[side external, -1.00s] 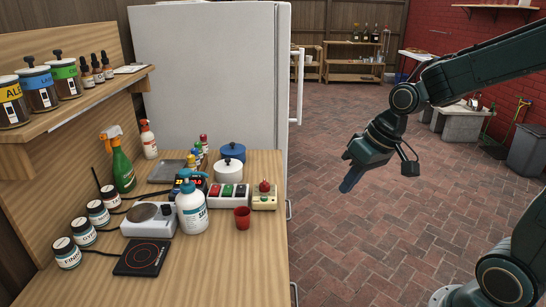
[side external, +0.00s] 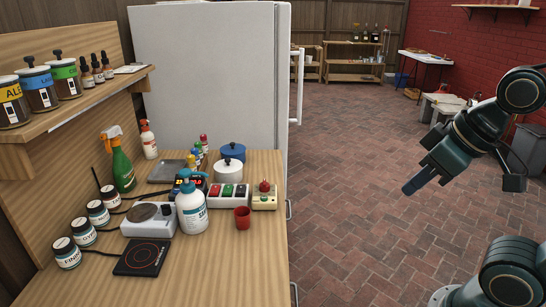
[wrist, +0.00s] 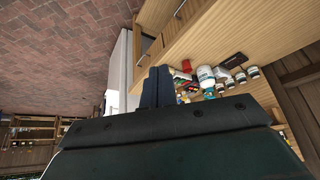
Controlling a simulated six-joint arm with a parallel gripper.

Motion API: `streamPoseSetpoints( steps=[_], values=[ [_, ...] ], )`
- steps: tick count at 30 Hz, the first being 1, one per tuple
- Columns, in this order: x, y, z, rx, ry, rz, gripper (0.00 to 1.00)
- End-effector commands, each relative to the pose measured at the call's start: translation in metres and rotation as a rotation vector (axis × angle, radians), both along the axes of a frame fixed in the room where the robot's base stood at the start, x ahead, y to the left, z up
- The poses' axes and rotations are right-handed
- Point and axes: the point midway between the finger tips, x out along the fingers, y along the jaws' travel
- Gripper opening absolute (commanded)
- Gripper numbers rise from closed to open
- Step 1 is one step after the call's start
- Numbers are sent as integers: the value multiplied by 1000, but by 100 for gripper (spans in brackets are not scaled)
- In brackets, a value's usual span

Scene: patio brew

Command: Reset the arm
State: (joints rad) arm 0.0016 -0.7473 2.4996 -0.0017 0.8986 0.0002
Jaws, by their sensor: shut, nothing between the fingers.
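My gripper (side external: 410,187) is in the air over the brick floor, to the right of the wooden counter (side external: 245,265) and well apart from it. It points down and to the left in the side external view. In the wrist view my gripper's fingers (wrist: 156,72) are together, with nothing between them. The counter's items show small and upside down beyond the fingers there.
A white pump bottle (side external: 193,212), a red cup (side external: 242,218), a black hot plate (side external: 142,257), a green spray bottle (side external: 122,168) and several jars stand on the counter. A white fridge (side external: 210,75) stands behind it. The brick floor (side external: 340,220) around my gripper is clear.

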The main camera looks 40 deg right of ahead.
Motion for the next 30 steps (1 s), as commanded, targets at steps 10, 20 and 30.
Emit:
streamPoseSetpoints(
  steps=[10,20,30],
  values=[
    [1,0,1,-1,0,3,28],
    [33,2,11,-10,16,67,92],
    [105,-5,18,-8,36,211,100]
  ],
)
